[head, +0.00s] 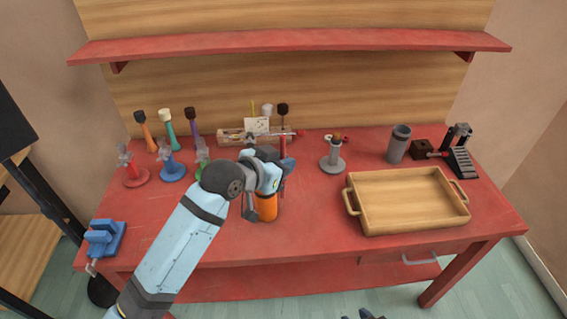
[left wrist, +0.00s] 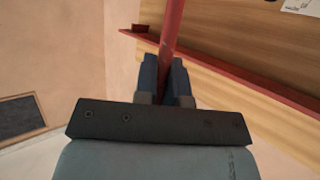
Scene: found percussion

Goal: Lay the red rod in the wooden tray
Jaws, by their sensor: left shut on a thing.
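My left gripper (head: 280,168) is shut on the red rod (head: 283,147). The rod stands about upright between the fingers, above the table. In the left wrist view the rod (left wrist: 171,25) rises between the two dark fingers (left wrist: 164,75). Its lower end is hidden by my gripper in the head view. The wooden tray (head: 415,226) lies to the right of the gripper on the red table, empty, with a handle at each side. Dark tips at the bottom edge of the head view look like my right gripper (head: 363,314); their opening is unclear.
An orange cylinder (head: 267,208) stands just below my left gripper. A grey stand (head: 333,157) and a grey cup (head: 398,144) stand behind the tray. Several mallets and small stands fill the back left. A blue vise (head: 104,238) sits at the front left. The front left-middle table is clear.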

